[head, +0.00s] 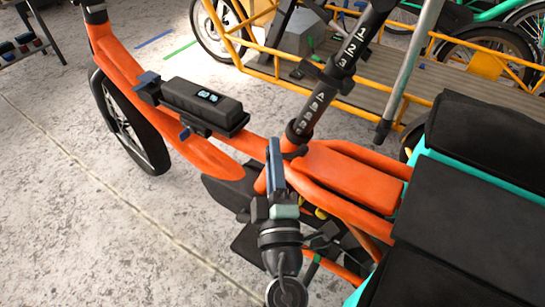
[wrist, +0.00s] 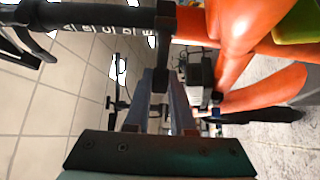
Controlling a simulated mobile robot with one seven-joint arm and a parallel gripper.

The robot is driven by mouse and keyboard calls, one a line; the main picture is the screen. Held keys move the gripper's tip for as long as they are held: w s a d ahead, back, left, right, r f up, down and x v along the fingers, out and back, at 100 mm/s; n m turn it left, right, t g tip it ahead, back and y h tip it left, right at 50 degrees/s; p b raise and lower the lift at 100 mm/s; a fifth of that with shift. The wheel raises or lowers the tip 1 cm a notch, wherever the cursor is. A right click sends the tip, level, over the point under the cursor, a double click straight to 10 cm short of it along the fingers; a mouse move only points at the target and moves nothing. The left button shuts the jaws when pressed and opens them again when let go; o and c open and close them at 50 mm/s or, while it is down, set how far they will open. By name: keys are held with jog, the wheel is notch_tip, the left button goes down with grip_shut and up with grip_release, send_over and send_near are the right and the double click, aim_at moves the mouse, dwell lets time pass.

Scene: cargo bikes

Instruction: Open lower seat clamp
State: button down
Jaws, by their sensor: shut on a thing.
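The orange cargo bike's black seat post (head: 318,100), marked with white figures, rises tilted from the frame. The lower seat clamp (head: 297,134) is a dark collar at the foot of the post. In the wrist view the collar (wrist: 166,22) is at the top centre, with a dark lever-like part (wrist: 160,80) reaching down from it between my fingers. My gripper (head: 274,148) is just left of the clamp in the head view. In the wrist view my gripper (wrist: 161,88) is shut on that dark part, likely the clamp lever. The fingers partly hide it.
An upper clamp (head: 327,76) sits higher on the post. A black battery case (head: 205,106) lies along the orange frame (head: 350,174) to the left. Black box panels (head: 470,200) stand close on the right. A yellow-framed bike (head: 270,60) is behind.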

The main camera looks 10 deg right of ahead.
dwell(0.3)
jog(key=c, duration=0.8)
grip_release()
jog(key=shift+o, duration=0.2)
jog(key=b+v, duration=0.6)
jog(key=v, duration=0.7)
jog(key=shift+b, duration=0.4)
jog(key=shift+d, duration=0.1)
